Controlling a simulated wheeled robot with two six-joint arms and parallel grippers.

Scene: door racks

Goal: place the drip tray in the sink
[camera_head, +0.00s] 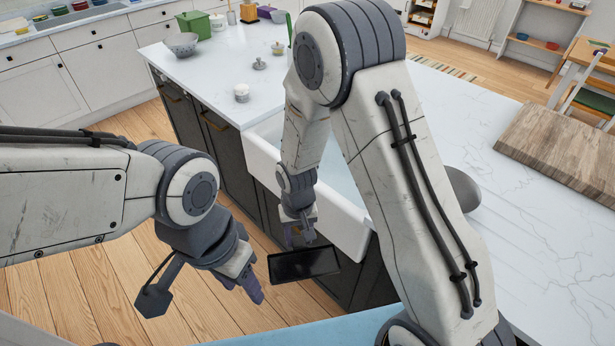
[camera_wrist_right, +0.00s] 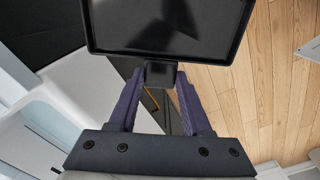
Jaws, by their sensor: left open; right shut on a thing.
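The drip tray (camera_head: 304,264) is a flat black rectangular tray with a raised rim. My right gripper (camera_head: 300,238) is shut on it and holds it in the air in front of the sink's front wall. In the right wrist view, the fingers (camera_wrist_right: 159,80) close on a small black tab at the edge of the tray (camera_wrist_right: 165,25). The white sink (camera_head: 345,225) is set into the island; my right arm hides much of its basin. My left gripper (camera_head: 252,290) is open and empty, to the left of the tray, above the floor.
The island's marble counter (camera_head: 530,235) carries a wooden board (camera_head: 560,150) at the right. A grey rounded object (camera_head: 463,188) stands right of the sink, partly behind my right arm. Bowls, jars and a green box (camera_head: 194,24) stand on the far end. Wooden floor is clear at the left.

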